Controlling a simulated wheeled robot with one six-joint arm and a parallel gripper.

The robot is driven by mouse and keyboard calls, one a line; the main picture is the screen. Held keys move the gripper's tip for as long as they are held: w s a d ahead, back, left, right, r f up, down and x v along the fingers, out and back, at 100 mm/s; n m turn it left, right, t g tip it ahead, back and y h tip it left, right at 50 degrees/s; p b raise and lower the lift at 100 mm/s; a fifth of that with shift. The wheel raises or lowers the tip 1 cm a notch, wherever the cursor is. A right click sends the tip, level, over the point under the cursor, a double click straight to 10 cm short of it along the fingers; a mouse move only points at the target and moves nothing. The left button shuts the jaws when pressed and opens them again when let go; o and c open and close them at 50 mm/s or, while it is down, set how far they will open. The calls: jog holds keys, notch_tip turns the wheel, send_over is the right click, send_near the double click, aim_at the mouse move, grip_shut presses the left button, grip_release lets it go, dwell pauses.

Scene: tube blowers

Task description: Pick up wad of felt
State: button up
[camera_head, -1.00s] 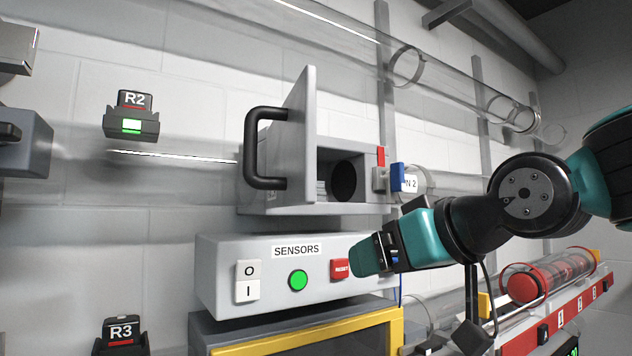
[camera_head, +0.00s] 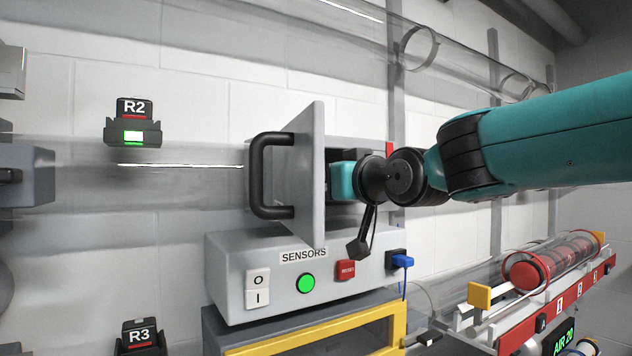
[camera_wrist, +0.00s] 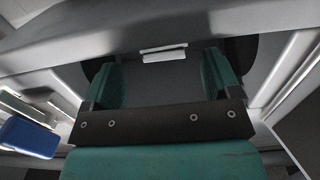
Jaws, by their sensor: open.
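I cannot make out a wad of felt for certain in either view. The grey box (camera_head: 303,231) above the sensors unit has its door (camera_head: 318,175) swung open, and my gripper reaches inside it. Its teal part shows just behind the door in the head view, with the fingertips hidden. In the wrist view my gripper (camera_wrist: 162,70) is open, its two teal fingers apart with nothing seen held between them. A small pale strip (camera_wrist: 163,54) shows ahead between them; I cannot tell what it is. Dark areas lie beside both fingers.
The box door with its black handle (camera_head: 262,176) stands just left of my gripper. The sensors unit (camera_head: 228,277) with switch, green light and red button is below. A blue plug (camera_head: 402,261) sticks out at its right. A clear tube with red items (camera_head: 530,270) lies right.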

jog(key=p+x, duration=0.2)
jog(key=x, duration=0.1)
jog(key=p+x, duration=0.1)
jog(key=shift+a+r+p, duration=0.25)
jog(key=shift+a+p, duration=0.05)
jog(key=shift+p, duration=0.05)
jog(key=shift+w+a+f, duration=0.15)
jog(key=shift+w, duration=0.15)
jog(key=shift+c, duration=0.5)
jog(key=c, duration=0.9)
